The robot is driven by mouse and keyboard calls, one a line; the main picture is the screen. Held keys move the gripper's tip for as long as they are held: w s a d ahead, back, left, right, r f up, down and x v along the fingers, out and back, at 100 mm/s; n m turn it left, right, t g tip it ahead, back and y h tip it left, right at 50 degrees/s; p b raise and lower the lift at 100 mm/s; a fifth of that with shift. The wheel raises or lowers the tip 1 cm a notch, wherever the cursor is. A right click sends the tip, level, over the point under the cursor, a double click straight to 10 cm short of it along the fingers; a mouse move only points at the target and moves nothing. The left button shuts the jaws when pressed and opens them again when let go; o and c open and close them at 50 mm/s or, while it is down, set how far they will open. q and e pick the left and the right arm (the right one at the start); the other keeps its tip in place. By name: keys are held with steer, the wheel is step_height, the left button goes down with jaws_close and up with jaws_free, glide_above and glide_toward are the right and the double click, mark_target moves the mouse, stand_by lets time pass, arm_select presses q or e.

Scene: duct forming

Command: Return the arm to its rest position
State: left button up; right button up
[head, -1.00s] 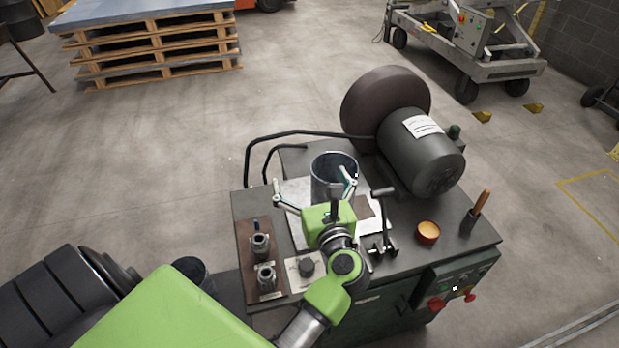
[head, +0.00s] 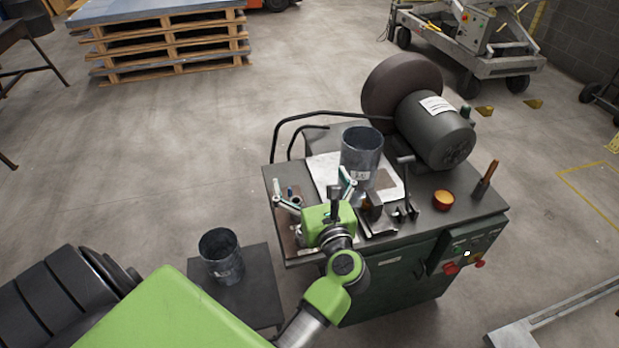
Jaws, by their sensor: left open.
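My left arm comes in from the lower left, green with grey joints. Its gripper (head: 316,192) is open, with its two pale fingers spread apart over the near left part of the machine table (head: 446,205). Nothing shows between the fingers. A grey metal duct cylinder (head: 361,152) with a small white label stands upright on the table just beyond the gripper, and the right finger overlaps its lower edge in the picture. I cannot tell whether they touch. My right gripper is not in view.
A second cylinder (head: 221,256) stands on a low dark stand (head: 258,284) at the left. A motor (head: 436,131) with a large wheel sits at the table's back. An orange bowl (head: 443,200) and a holder with a wooden handle (head: 488,176) are at the right. Open floor surrounds the table.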

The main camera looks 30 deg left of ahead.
arm_select(q)
steer(key=shift+w+f, duration=0.15)
steer(key=shift+w, duration=0.25)
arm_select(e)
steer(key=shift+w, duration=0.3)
arm_select(q)
steer(key=shift+s, duration=0.15)
